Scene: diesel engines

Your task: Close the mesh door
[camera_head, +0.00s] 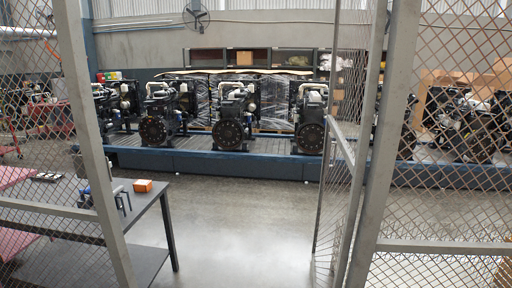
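The mesh door (342,165) stands open at the right side of the doorway, seen nearly edge-on. It is turned away from me into the room beyond, with wire mesh in a grey metal frame. It meets the thick grey post (386,130) on the right. The left post (92,150) borders the opening on the other side. My gripper is not in view, so its state is hidden.
Fixed mesh panels flank the opening on both sides. Several diesel engines (229,128) rest on a long blue platform (225,166) farther back. The floor (235,225) through the doorway is clear.

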